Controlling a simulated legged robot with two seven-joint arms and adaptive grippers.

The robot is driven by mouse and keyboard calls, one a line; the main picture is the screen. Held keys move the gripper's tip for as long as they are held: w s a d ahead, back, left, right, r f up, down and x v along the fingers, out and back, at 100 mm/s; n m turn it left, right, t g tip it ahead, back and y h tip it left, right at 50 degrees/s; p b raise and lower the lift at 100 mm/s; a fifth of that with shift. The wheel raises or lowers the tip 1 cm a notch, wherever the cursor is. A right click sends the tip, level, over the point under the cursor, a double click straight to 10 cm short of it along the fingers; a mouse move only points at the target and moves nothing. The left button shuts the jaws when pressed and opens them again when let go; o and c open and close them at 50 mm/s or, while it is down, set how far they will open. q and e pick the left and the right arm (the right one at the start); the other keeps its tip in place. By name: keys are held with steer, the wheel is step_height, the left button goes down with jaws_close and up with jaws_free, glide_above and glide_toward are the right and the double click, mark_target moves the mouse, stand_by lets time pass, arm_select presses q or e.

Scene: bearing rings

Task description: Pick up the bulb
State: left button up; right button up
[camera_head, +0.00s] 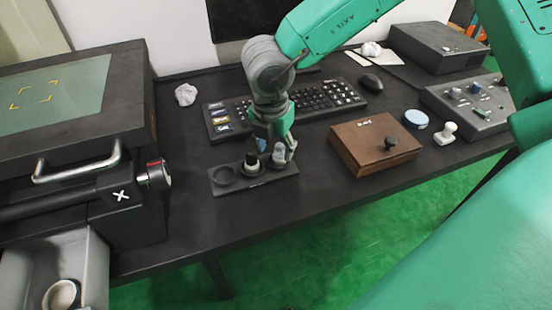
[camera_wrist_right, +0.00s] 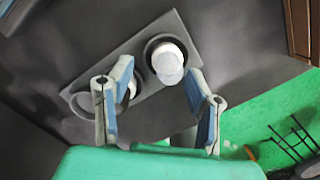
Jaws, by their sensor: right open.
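A dark holder (camera_head: 231,185) with three round sockets lies near the table's front edge; it also shows in the wrist view (camera_wrist_right: 118,72). The pale bulb-like piece (camera_head: 278,154) stands upright in its right socket; the wrist view shows its round whitish top (camera_wrist_right: 167,62). A dark piece with a white top (camera_head: 252,161) stands in the middle socket, and the left socket is empty. My right gripper (camera_head: 277,149) is open, pointing down at the right piece, with a finger on either side in the wrist view (camera_wrist_right: 158,72). Contact cannot be told. My left gripper is not in view.
A keyboard (camera_head: 325,97) lies behind the holder. A brown box with a dark knob (camera_head: 354,147) stands to the right. A dark cabinet (camera_head: 130,200) with an open drawer (camera_head: 98,268) is at the left. Bare table lies between cabinet and holder.

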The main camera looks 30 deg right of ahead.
steer(key=shift+f, duration=0.5)
steer(key=shift+d, duration=0.55)
steer(key=shift+d+f, duration=0.15)
steer(key=shift+d, duration=0.4)
jaws_close()
steer(key=shift+s+a, duration=0.1)
steer(key=shift+a, duration=0.55)
